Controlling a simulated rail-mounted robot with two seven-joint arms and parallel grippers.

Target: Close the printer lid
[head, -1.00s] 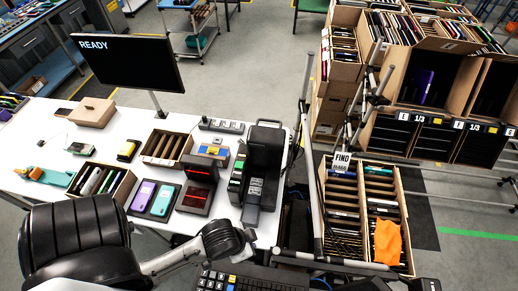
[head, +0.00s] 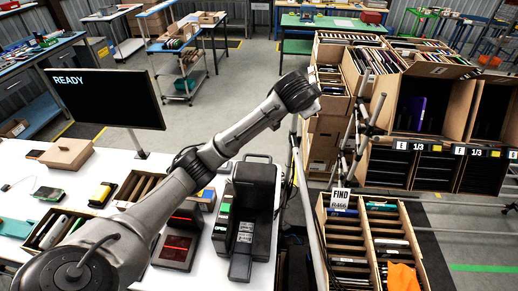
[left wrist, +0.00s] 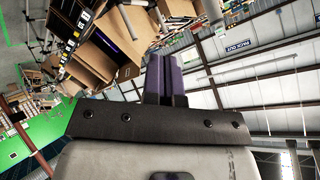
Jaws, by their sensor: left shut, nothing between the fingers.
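The black printer (head: 254,200) stands at the right end of the white table, with a handle on top and green and white parts on its left side. I cannot tell clearly how its lid sits. My left arm reaches across the table from the lower left, and its wrist end is raised beyond and to the right of the printer, apart from it. In the left wrist view my left gripper (left wrist: 165,80) shows two dark purple fingers close together, shut and empty. My right gripper is not in view.
A monitor (head: 107,98) reading READY stands at the left of the white table (head: 108,160). A red-lit scanner (head: 177,243) is left of the printer. Metal posts and cartons of folders (head: 372,245) stand to the right, near a tall shelf of tilted cartons (head: 440,95).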

